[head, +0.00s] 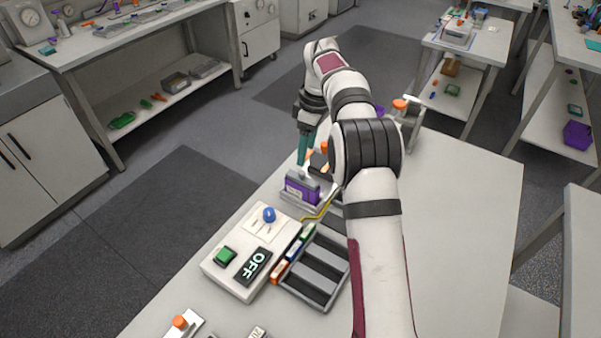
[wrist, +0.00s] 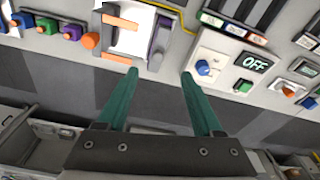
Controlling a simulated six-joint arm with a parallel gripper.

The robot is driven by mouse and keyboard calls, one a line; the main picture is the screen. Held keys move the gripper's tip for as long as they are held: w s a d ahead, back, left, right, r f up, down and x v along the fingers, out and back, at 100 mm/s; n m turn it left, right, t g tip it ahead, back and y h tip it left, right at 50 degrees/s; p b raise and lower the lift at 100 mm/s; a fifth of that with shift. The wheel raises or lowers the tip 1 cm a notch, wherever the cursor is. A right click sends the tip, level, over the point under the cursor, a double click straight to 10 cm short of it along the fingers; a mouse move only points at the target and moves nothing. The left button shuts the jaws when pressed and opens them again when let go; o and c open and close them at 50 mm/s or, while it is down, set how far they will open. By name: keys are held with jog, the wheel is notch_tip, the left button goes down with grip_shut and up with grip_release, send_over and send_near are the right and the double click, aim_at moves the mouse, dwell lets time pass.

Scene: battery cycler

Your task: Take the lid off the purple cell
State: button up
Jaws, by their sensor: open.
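The purple cell (head: 299,191) stands in a grey holder beside the control box in the head view. Its top is grey, with a small pale piece on it; I cannot clearly make out the lid's edge. A purple part, apparently the same cell, shows in the wrist view (wrist: 159,36), beyond the fingertips. My gripper (head: 303,162) points down above the cell in the head view. In the wrist view its teal fingers (wrist: 159,73) are apart, with nothing between the tips. The arm hides part of the area behind the cell.
The control box (head: 223,271) reads OFF and has a blue knob (head: 269,215) and a green button (head: 225,256). A grey slotted tray (head: 318,276) lies beside it. A white piece with orange bars (wrist: 125,38) stands next to the purple part. The table's right side is clear.

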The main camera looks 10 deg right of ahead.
aim_at(302, 172)
jog(key=f, duration=0.6)
jog(key=w+a+f, duration=0.1)
jog(key=f, duration=0.2)
jog(key=shift+f, duration=0.3)
grip_shut()
